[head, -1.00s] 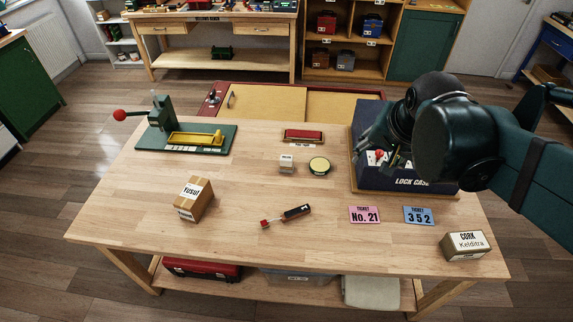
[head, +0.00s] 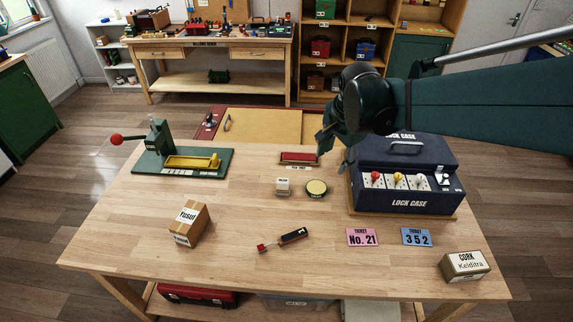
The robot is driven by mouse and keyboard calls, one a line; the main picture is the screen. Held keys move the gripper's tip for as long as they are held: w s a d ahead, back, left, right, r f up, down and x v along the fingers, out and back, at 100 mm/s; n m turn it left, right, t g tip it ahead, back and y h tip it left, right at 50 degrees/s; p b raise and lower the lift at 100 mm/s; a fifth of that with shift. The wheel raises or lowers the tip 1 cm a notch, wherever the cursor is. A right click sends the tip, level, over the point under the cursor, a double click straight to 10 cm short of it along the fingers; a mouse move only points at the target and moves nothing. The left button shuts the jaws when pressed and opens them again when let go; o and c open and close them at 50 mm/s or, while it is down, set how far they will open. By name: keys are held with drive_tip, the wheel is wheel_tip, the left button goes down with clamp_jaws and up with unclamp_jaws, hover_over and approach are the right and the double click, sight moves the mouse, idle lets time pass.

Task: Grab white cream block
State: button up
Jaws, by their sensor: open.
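A small white cream block (head: 283,186) stands on the wooden table near its middle, with small print on its front that I cannot read. A round tin with a yellow-green top (head: 316,188) is just to its right, apart from it. My gripper (head: 333,155) is open and points down above the table, to the upper right of the block and apart from it. I see nothing between its fingers. The arm reaches in from the right. The block is fully in view.
The blue lock case (head: 408,204) stands right of my gripper. A red pad (head: 299,158) lies behind the block. A green lever press (head: 200,163) is at the left. A Yusuf box (head: 189,222) and a red-tipped tool (head: 283,240) are in front. The table's front middle is mostly clear.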

drive_tip(key=w+a+f+m+g, duration=0.1)
drive_tip(key=w+a+f+m, duration=0.3)
drive_tip(key=w+a+f, duration=0.35)
drive_tip(key=m+g, duration=0.2)
drive_tip(key=m, duration=0.2)
hover_over(283, 181)
drive_tip(key=shift+h, duration=0.3)
drive_tip(key=f, duration=0.8)
drive_tip(key=d+f, duration=0.1)
drive_tip(key=f, duration=0.4)
drive_tip(key=shift+w+a+f, duration=0.15)
drive_tip(key=shift+a+f, duration=0.25)
drive_tip(key=shift+f, duration=0.15)
drive_tip(key=shift+f, duration=1.3)
drive_tip(key=shift+a+f, duration=0.1)
drive_tip(key=shift+f, duration=2.5)
